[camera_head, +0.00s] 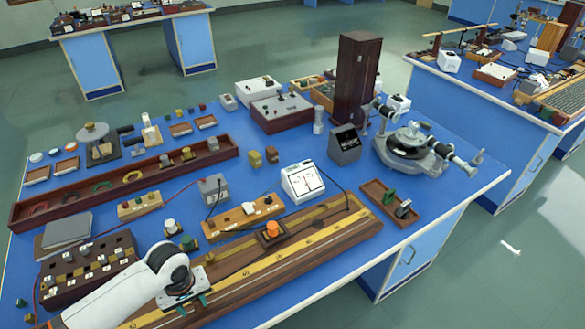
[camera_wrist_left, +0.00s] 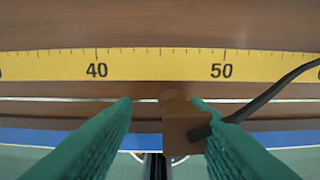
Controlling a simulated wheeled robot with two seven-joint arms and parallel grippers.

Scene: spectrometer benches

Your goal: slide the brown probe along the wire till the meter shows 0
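The long wooden wire board (camera_head: 325,243) with a yellow scale lies along the front of the blue bench. My left gripper (camera_head: 192,305) is low over its left part. In the left wrist view, the brown probe (camera_wrist_left: 178,122) is between the green fingertips of my left gripper (camera_wrist_left: 161,103), between marks 40 and 50. The probe is close to the right finger; a gap shows on its left. Contact is unclear. The probe is hidden in the head view. The white meter (camera_head: 302,183) stands behind the board; its reading is too small to tell. My right gripper is out of view.
A dark cable (camera_wrist_left: 270,90) runs from the probe to the right. An orange knob (camera_head: 272,229) sits on a block at the board's back edge. A dark resistance box (camera_head: 88,270) is left of my arm. A small tray (camera_head: 390,202) stands right of the board.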

